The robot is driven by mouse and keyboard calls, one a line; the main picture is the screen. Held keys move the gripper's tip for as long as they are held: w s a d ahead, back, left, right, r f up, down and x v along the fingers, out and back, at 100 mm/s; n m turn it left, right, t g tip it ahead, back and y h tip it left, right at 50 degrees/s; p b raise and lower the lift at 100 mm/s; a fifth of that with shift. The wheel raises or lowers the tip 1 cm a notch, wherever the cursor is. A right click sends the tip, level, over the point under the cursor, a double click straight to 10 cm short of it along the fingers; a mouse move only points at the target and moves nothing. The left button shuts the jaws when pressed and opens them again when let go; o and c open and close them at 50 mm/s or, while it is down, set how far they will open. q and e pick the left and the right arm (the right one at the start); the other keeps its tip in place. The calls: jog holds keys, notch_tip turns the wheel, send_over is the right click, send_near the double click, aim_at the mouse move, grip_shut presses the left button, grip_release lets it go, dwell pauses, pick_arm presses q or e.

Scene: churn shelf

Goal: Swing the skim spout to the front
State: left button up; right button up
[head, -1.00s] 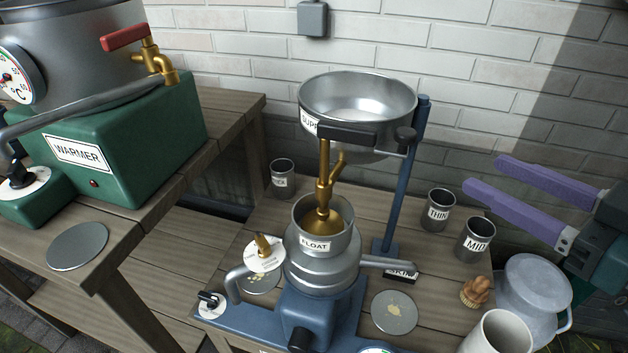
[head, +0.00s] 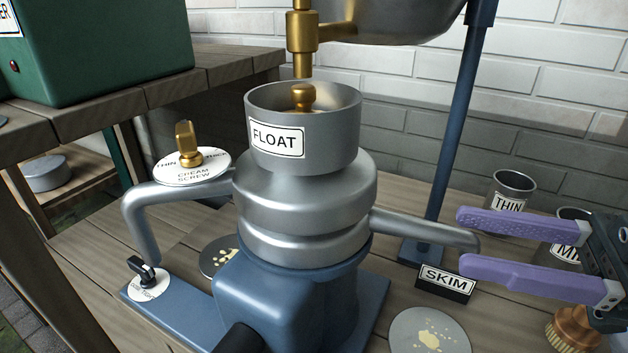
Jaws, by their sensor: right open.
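The skim spout (head: 425,231) is a grey metal tube. It leaves the right side of the separator's grey body (head: 305,205) and points right, toward the SKIM sign (head: 446,280). My right gripper (head: 464,241) comes in from the right with its two purple fingers open. The spout's tip shows between the fingertips, one above and one below; I cannot tell if they touch it. Another bent grey spout (head: 150,205) leaves the body on the left. My left gripper is not in view.
The FLOAT cup (head: 305,135) sits on top, under a brass tap (head: 302,35). A blue post (head: 455,130) stands behind the spout. THIN (head: 510,200) and MID (head: 560,250) cups stand behind my gripper. A stained disc (head: 428,332) lies at front right.

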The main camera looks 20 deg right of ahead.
aim_at(370, 220)
jog(key=x, duration=0.7)
jog(key=shift+b, duration=0.35)
jog(key=shift+d, duration=0.1)
jog(key=shift+c, duration=0.3)
grip_shut()
dwell(0.5)
